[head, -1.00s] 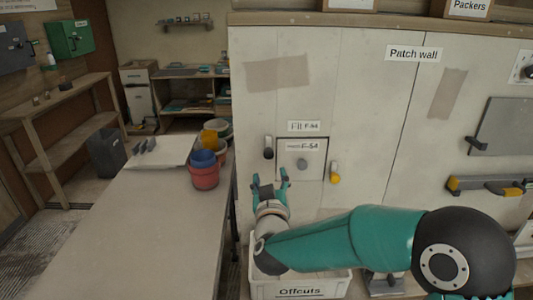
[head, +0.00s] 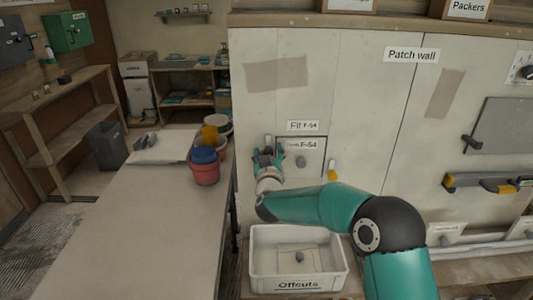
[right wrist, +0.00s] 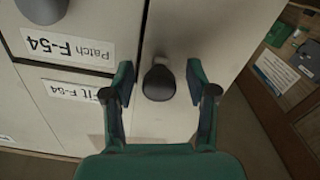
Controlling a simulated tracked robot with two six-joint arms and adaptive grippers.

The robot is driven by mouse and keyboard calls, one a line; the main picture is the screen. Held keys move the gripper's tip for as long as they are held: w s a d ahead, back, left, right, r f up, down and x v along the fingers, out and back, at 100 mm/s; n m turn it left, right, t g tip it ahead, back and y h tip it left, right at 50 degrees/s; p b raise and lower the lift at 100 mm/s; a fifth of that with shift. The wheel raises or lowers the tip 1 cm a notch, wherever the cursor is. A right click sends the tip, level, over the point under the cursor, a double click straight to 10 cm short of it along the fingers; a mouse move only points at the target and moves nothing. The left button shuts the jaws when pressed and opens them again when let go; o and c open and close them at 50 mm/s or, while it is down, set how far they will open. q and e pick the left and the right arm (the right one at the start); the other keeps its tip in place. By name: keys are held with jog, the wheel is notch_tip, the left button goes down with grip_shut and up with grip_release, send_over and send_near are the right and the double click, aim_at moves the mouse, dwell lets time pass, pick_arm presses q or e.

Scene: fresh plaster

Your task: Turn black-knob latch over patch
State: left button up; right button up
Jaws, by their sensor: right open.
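The black-knob latch (right wrist: 158,80) is on the patch wall beside the patch's edge. In the right wrist view its dark knob lies between the two fingers of my right gripper (right wrist: 160,78), which is open, with a gap on each side. In the head view my right gripper (head: 268,157) is in front of the latch and hides most of it. The patch (head: 313,165), labelled F-54, sits in the wall with a grey round knob; part of it shows upside down in the right wrist view (right wrist: 95,20). My left gripper is not in view.
A yellow-knob latch (head: 332,168) is to the patch's right. The white Offcuts box (head: 256,264) stands below, holding a panel with a grey knob. A table (head: 140,235) with red, blue and yellow containers is at left. A grey panel (head: 505,130) is on the wall at right.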

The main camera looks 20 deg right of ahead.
grip_shut()
